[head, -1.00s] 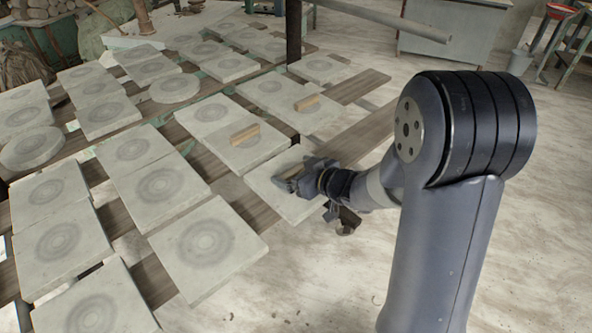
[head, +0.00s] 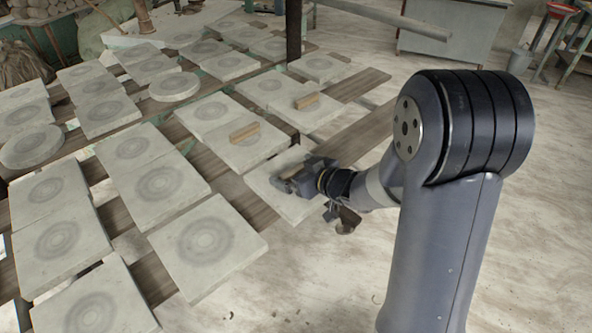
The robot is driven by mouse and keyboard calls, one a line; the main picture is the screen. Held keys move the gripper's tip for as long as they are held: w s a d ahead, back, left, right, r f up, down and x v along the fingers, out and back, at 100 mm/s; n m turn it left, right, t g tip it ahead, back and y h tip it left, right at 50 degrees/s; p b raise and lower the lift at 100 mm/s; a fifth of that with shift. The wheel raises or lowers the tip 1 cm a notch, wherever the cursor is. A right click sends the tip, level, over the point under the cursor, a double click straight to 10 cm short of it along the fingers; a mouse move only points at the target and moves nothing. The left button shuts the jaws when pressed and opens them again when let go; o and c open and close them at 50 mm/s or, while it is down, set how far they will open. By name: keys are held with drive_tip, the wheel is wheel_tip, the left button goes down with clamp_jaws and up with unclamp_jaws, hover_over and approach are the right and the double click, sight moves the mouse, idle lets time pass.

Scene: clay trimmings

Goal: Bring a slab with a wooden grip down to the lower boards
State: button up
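My gripper (head: 286,180) is over a pale clay slab (head: 290,208) on the boards at the middle of the head view. The gripper covers the slab's middle, so any wooden grip there is mostly hidden. The finger gap is too small and shaded to show whether it is open or shut. A slab (head: 222,152) to its upper left bears a wooden grip (head: 245,132). Another slab (head: 325,114) farther back bears a wooden grip (head: 307,101). Dark wooden boards (head: 352,140) run under these slabs.
Several slabs with ring marks, such as a near one (head: 208,245), fill the boards at left. A dark post (head: 294,30) stands behind the gripped slabs. A stool (head: 560,45) and bucket (head: 520,62) are back right. The floor (head: 300,300) at right is mostly clear.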

drive_tip(key=shift+f, duration=0.15)
drive_tip(key=v, duration=1.1)
drive_tip(key=shift+p, duration=0.45)
drive_tip(key=shift+w+a, duration=0.15)
drive_tip(key=shift+w, duration=0.05)
drive_tip(key=b+x, duration=0.1)
drive_tip(key=x, duration=0.9)
drive_tip(key=shift+w+a+f, duration=0.15)
drive_tip(key=shift+a+f, duration=0.05)
drive_tip(key=shift+r, duration=0.4)
drive_tip(key=shift+d+f, duration=0.1)
